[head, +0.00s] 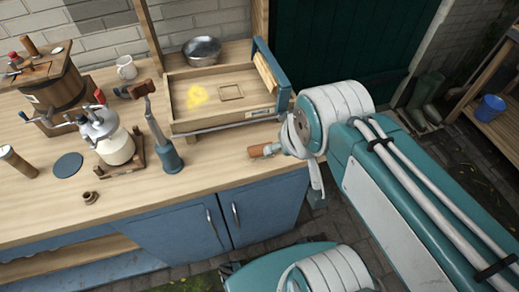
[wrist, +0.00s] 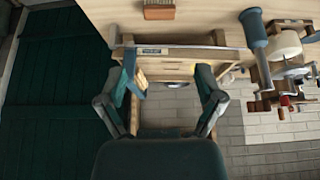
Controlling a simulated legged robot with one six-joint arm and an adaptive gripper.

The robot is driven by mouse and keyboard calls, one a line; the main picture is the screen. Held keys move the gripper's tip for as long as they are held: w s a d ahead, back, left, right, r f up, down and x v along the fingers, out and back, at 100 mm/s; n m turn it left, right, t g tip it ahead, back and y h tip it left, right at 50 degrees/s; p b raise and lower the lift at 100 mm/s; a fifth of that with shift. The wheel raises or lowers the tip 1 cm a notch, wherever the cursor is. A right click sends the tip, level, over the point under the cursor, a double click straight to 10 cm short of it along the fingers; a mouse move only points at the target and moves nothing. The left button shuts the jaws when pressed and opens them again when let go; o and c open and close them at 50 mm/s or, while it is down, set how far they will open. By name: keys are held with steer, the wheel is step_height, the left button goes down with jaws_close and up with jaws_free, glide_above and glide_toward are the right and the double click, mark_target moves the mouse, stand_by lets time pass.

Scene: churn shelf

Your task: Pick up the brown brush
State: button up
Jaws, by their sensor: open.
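The brown brush (head: 265,150) lies on the wooden counter near its front edge, in front of the tray, partly hidden by my arm's end in the head view. In the head view the fingers are mostly hidden by the wrist.
A shallow wooden tray (head: 180,102) with a blue end stands behind the brush. A metal bowl (head: 202,48) and white mug (head: 126,67) sit behind.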

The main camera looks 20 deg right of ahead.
stand_by(0.3)
steer(key=shift+o, duration=0.4)
steer(key=m+g+h, duration=0.5)
steer(key=m+g, duration=0.1)
steer(key=m, duration=1.2)
glide_toward(260, 148)
steer(key=shift+m, duration=0.3)
steer(key=x, duration=1.1)
steer(key=c, duration=1.3)
